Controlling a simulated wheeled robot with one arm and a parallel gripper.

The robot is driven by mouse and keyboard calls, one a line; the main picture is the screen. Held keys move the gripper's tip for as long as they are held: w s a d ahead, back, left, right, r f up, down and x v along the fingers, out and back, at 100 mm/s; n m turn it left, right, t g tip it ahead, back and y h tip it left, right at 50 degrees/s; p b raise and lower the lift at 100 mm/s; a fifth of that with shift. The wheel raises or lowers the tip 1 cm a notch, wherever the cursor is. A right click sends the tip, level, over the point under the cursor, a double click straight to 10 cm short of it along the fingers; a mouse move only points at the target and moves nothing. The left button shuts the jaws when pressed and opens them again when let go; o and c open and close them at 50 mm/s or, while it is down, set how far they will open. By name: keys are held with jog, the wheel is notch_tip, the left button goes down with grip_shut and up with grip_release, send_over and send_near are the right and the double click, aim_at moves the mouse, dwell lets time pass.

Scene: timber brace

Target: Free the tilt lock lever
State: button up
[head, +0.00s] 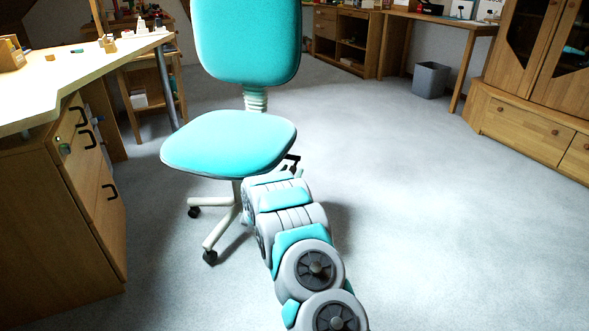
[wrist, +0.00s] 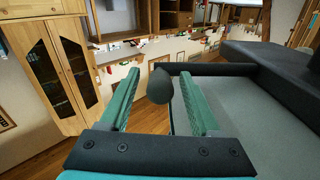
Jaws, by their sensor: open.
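The teal office chair (head: 228,142) stands upright in the middle of the head view, with its seat tipped slightly. A dark lever (head: 293,157) sticks out under the right edge of its seat. My gripper (head: 296,171) is at that lever, mostly hidden behind my own arm. In the wrist view my gripper (wrist: 158,74) is open, with its two teal fingers spread. A dark round knob (wrist: 160,87), apparently the lever's end, shows between the fingers, with a gap to each. I cannot tell how deep it sits between them.
In the wrist view a large dark grey surface (wrist: 240,108) fills the right side, close to the right finger. A wooden desk (head: 75,75) with drawers stands at left in the head view. A grey bin (head: 430,80) stands at back right. Open carpet lies to the right.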

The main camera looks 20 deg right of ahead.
jog(key=shift+x, duration=1.45)
grip_shut()
dwell(0.4)
